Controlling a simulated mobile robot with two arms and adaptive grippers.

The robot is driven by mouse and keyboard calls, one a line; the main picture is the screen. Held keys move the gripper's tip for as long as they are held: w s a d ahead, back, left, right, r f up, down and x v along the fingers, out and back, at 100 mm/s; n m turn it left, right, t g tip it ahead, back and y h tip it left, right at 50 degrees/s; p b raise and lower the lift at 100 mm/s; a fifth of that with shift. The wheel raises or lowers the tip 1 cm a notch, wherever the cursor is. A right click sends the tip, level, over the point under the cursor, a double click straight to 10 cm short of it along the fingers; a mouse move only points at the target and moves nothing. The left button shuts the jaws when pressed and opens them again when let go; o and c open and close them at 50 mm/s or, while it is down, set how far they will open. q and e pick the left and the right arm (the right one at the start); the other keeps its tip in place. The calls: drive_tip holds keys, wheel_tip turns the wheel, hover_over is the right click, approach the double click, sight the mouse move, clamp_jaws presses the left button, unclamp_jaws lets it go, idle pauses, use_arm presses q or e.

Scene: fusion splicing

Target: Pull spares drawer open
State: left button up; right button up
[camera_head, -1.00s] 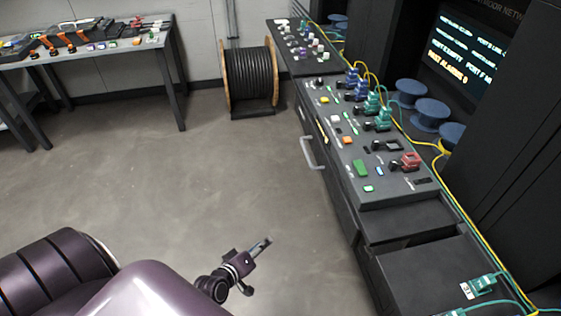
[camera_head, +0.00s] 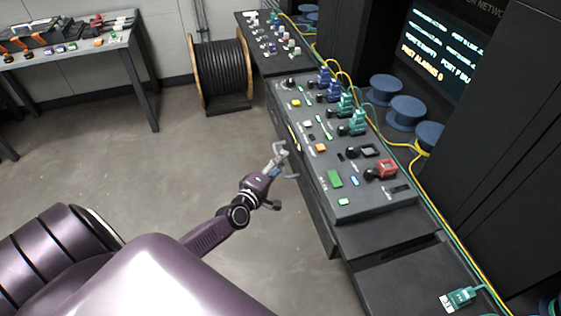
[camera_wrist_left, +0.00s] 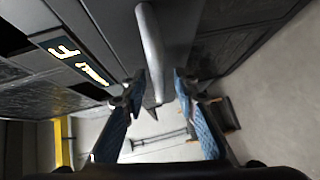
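The spares drawer has a grey bar handle (camera_head: 292,176) on the front of the dark console. In the left wrist view the handle (camera_wrist_left: 150,45) runs down from the top and its lower end lies between the fingers. My left gripper (camera_head: 276,162) is at the handle. In the wrist view my left gripper (camera_wrist_left: 160,88) has its blue-padded fingers apart on either side of the bar, with gaps visible. The drawer front is partly hidden by the gripper in the head view and looks flush with the console. My right gripper is not in view.
The console top (camera_head: 372,205) carries colored connectors and buttons. A cable reel (camera_head: 221,75) stands on the floor by the wall. A bench (camera_head: 75,62) with tools stands at the far left. The floor left of the console is clear.

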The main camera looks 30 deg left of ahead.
use_arm(q)
drive_tip(key=shift+w, duration=0.2)
clamp_jaws()
idle(0.4)
